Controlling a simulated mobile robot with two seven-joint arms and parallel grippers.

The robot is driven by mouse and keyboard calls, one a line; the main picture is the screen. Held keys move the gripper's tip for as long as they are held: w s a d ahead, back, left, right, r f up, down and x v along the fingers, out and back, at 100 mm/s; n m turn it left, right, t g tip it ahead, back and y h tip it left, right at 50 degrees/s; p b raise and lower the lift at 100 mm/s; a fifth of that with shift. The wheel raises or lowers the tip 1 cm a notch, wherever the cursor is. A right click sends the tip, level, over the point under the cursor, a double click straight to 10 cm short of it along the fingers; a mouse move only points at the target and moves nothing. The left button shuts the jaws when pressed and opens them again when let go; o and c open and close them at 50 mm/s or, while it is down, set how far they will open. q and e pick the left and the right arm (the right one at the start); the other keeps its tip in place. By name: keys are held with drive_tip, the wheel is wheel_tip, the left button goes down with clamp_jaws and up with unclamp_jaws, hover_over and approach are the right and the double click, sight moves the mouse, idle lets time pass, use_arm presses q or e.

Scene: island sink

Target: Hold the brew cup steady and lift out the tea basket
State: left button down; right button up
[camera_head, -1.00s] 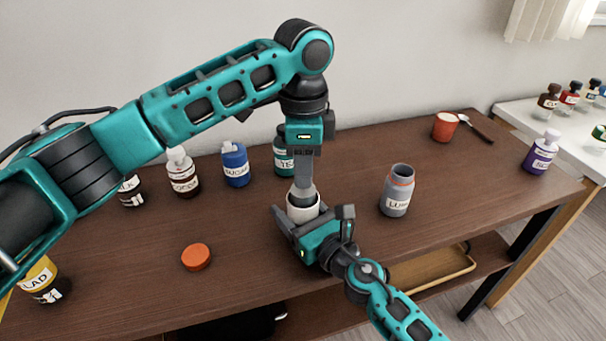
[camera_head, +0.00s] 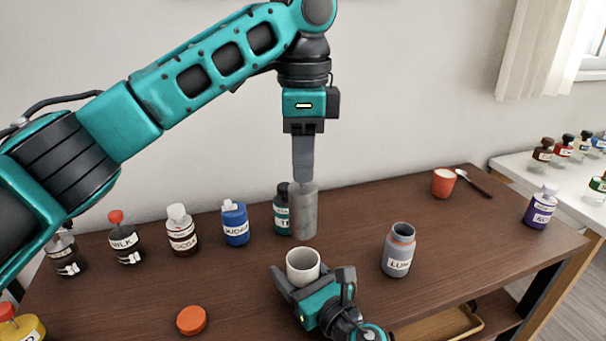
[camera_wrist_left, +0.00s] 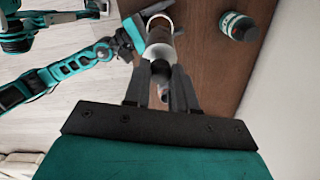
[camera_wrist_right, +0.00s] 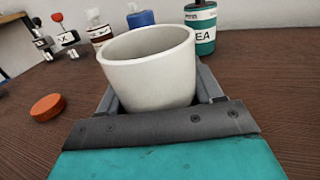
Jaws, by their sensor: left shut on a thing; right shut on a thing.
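The white brew cup (camera_head: 303,267) stands upright on the brown table. My right gripper (camera_head: 302,280) is shut around it from the front; in the right wrist view the cup (camera_wrist_right: 150,75) sits between the fingers, and no basket shows above its rim. The grey cylindrical tea basket (camera_head: 303,212) hangs upright in the air above the cup, clear of its rim. My left gripper (camera_head: 303,182) points down and is shut on the basket's top. In the left wrist view the basket (camera_wrist_left: 160,50) shows past the fingertips, partly covering the cup.
A green tea jar (camera_head: 281,212) stands just behind the basket. A grey open jar (camera_head: 398,252) is right of the cup, and an orange lid (camera_head: 191,320) lies front left. Sugar (camera_head: 235,224), cocoa (camera_head: 181,232) and milk (camera_head: 126,243) bottles line the back left. A red cup (camera_head: 443,182) stands back right.

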use_arm(q)
drive_tip(key=shift+r, duration=1)
drive_tip(key=shift+r, duration=0.1)
use_arm(e)
drive_tip(key=o, duration=1.2)
